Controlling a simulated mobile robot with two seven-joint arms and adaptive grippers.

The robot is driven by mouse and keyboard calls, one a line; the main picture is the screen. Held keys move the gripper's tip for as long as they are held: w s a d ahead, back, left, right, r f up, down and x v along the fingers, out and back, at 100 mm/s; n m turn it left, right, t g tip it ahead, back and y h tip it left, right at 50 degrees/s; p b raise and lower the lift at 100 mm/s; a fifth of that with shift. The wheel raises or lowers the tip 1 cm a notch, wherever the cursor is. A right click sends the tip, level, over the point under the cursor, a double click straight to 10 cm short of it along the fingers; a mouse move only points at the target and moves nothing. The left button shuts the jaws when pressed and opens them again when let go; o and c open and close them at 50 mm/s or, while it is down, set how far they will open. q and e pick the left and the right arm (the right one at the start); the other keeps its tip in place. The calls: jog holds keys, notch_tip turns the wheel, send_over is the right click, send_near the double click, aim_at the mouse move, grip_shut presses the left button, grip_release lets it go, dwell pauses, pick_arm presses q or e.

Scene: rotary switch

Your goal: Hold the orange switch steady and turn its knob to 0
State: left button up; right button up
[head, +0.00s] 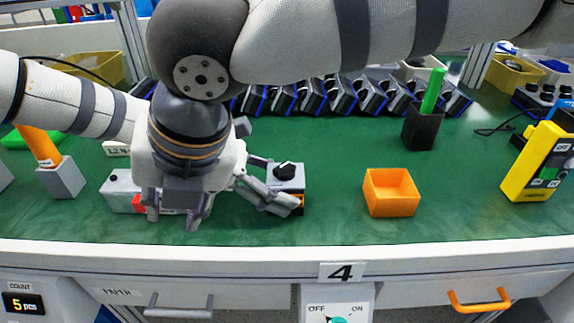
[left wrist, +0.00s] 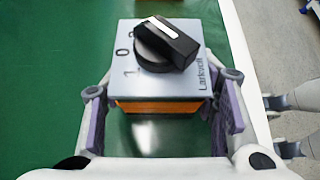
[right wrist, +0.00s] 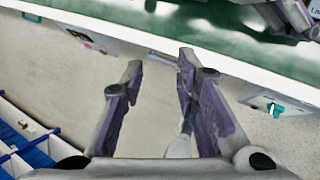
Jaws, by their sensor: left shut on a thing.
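The switch (head: 288,176) stands on the green table in the head view, with a grey top, black knob and orange lower body. In the left wrist view, the switch (left wrist: 165,90) has marks 1, 0 and a partly covered 2. The knob (left wrist: 165,45) has its white line slanting to the upper left, toward the partly covered mark and away from the 0. My left gripper (head: 270,188) is shut on the switch, a finger on each side; it also shows in the left wrist view (left wrist: 163,108). My right gripper (head: 173,217) is open and empty, left of the switch; its fingers show apart in the right wrist view (right wrist: 160,100).
A grey box with a red part (head: 120,190) lies partly behind my right gripper. Dark devices line the back. Table between switch and bin is clear.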

notch_tip(320, 180, up, 11)
jog(key=w+t, duration=0.1)
jog(key=w, duration=0.1)
jog(key=m+g+h, duration=0.2)
jog(key=m+h, duration=0.5)
jog(key=m, duration=0.5)
send_over(284, 165)
jog(key=s+a+x, duration=0.1)
jog(key=x, duration=0.4)
notch_tip(284, 165, down, 9)
jog(key=shift+a+r, duration=0.1)
jog(key=shift+r, duration=0.15)
grip_shut()
